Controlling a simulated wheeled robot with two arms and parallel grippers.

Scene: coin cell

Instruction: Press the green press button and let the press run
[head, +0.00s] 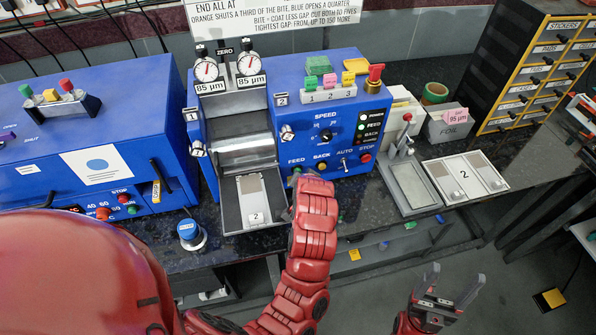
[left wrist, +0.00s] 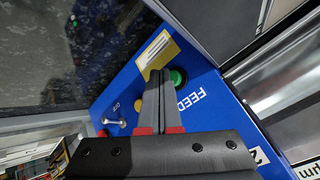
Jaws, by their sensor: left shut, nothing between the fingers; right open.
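The blue press (head: 330,115) has two rollers (head: 245,145) with dial gauges above and a FEED label low on its front. In the left wrist view the green press button (left wrist: 178,77) sits beside the FEED label. My left gripper (left wrist: 159,76) is shut and empty, its fingertips right beside or over the button's left edge; I cannot tell whether they touch it. In the head view my red left arm hides that gripper and most of the button. My right gripper (head: 441,286) is open and empty, low at the right, away from the press.
A sheet labelled 2 lies on the press's front tray (head: 232,212). Another blue machine (head: 95,135) stands left. A blue knob-like item (head: 191,234) stands on the counter. Right of the press are a grey tray (head: 408,185), a white plate (head: 492,183) and a drawer cabinet (head: 540,75).

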